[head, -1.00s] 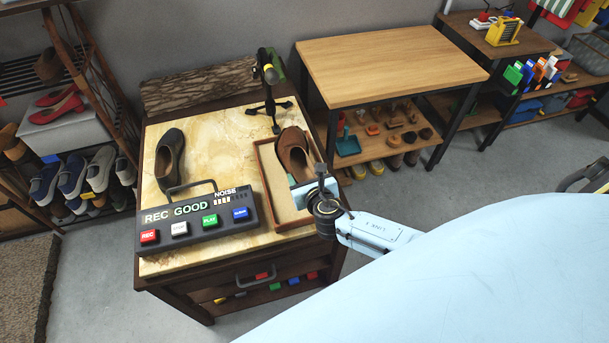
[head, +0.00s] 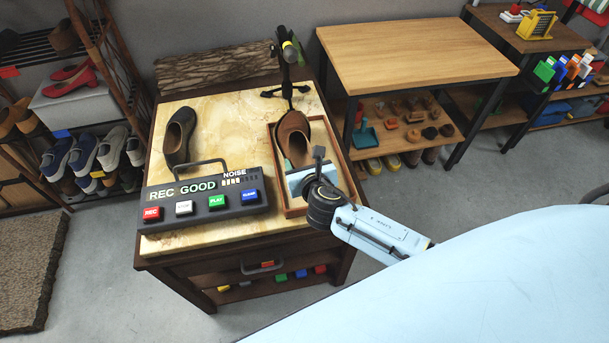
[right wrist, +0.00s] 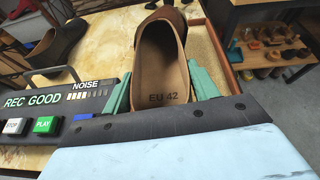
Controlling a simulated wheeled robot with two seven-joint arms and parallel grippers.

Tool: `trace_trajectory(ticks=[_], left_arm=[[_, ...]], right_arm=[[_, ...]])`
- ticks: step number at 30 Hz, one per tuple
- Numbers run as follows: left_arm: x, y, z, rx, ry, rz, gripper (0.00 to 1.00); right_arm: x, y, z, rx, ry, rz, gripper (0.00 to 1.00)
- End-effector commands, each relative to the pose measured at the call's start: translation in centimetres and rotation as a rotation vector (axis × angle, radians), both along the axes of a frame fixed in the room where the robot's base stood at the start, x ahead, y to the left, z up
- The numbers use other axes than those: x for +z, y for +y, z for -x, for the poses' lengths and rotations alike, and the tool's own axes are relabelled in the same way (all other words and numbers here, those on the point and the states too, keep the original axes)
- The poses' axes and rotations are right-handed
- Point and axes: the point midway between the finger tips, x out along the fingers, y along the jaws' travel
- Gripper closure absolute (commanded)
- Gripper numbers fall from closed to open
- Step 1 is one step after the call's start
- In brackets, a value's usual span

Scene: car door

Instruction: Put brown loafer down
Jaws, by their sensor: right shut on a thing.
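The brown loafer (head: 293,136) is at the wooden tray (head: 348,189) on the marble-topped bench, its toe toward the back. In the right wrist view the loafer (right wrist: 160,62) shows its tan insole marked "EU 42". My right gripper (head: 300,170) is shut on the heel end of the loafer, with a green finger on each side in the right wrist view (right wrist: 160,90). The loafer is over or in the tray; I cannot tell whether its sole touches the tray floor. My left gripper is not in view.
A dark shoe (head: 178,138) stands on the bench left of the tray. A recorder box (head: 205,197) with coloured buttons sits in front of it. A black stand (head: 287,75) rises close behind the tray. A bare wooden table (head: 415,55) stands to the right.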

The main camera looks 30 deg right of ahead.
Motion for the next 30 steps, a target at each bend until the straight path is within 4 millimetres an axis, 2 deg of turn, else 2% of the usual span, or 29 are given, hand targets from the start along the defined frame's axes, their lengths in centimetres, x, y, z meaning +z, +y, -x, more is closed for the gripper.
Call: trace_trajectory(ticks=[1, 8, 13, 25, 26, 30], left_arm=[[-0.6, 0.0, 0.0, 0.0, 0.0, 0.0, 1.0], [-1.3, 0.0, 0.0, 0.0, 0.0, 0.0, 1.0], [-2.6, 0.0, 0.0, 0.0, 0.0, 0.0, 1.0], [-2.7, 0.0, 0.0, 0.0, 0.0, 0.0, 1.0], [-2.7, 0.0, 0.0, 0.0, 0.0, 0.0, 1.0], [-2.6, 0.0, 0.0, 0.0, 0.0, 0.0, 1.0]], right_arm=[[-0.8, 0.0, -0.1, 0.001, -0.003, 0.0, 0.75], [-2.6, 0.0, -0.1, 0.001, -0.004, 0.0, 0.75], [-5.1, 0.1, -0.1, 0.001, -0.004, -0.001, 0.75], [-5.5, 0.0, -0.1, 0.001, -0.005, 0.001, 0.75], [-5.6, 0.0, 0.0, 0.001, -0.002, 0.0, 0.37], [-5.5, 0.0, 0.0, 0.001, -0.002, 0.0, 0.19]])
